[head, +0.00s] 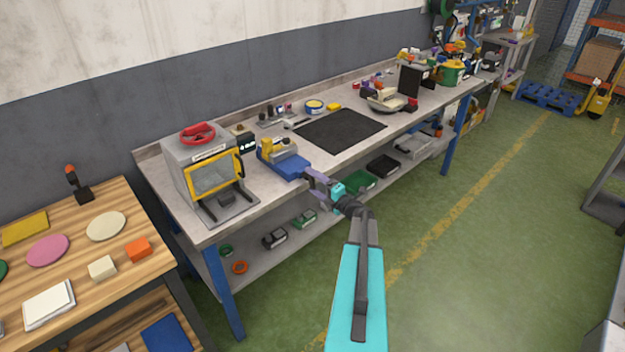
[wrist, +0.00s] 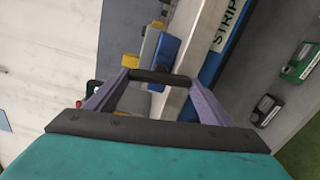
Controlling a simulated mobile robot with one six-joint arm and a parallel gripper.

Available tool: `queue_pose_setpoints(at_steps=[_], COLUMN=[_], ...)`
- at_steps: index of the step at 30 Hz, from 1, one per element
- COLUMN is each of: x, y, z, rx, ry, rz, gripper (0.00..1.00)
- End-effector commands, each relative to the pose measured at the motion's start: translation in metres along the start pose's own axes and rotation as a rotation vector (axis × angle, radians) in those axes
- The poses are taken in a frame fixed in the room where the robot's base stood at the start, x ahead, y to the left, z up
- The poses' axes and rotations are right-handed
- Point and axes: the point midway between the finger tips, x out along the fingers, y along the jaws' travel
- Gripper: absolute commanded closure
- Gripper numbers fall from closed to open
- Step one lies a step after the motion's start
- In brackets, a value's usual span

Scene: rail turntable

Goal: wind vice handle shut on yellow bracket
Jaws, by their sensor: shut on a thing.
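The blue vice (head: 285,166) sits at the front edge of the long workbench, and it also shows in the wrist view (wrist: 166,50). The yellow bracket (head: 282,145) is at the vice's jaw end; a yellow part of it shows past the grey jaw in the wrist view (wrist: 131,60). Whether the jaws touch it I cannot tell. My gripper (head: 314,179) is at the vice's front end, its purple fingers shut on the ends of the dark handle bar (wrist: 158,76). The bar lies crosswise between the fingertips in the wrist view. In the head view the handle is hidden by the gripper.
A grey machine with a yellow-framed window (head: 212,177) stands left of the vice. A black mat (head: 342,130) lies right of it. The lower shelf holds a green tray (head: 361,181) and other items. A wooden table (head: 85,280) is at the left.

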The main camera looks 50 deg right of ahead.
Motion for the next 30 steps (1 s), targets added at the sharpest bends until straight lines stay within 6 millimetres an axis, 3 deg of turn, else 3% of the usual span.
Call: queue_pose_setpoints(at_steps=[20, 21, 24, 30], x=[0.0009, 0.0009, 0.0009, 0.0005], y=[0.0018, 0.0018, 0.0015, 0.0010], z=[-0.0007, -0.0007, -0.0008, -0.0007], rx=[0.098, 0.097, 0.097, 0.096], ry=[0.002, 0.002, 0.002, 0.002], rz=[0.004, 0.004, 0.003, 0.002], gripper=[0.47, 0.23, 0.06, 0.06])
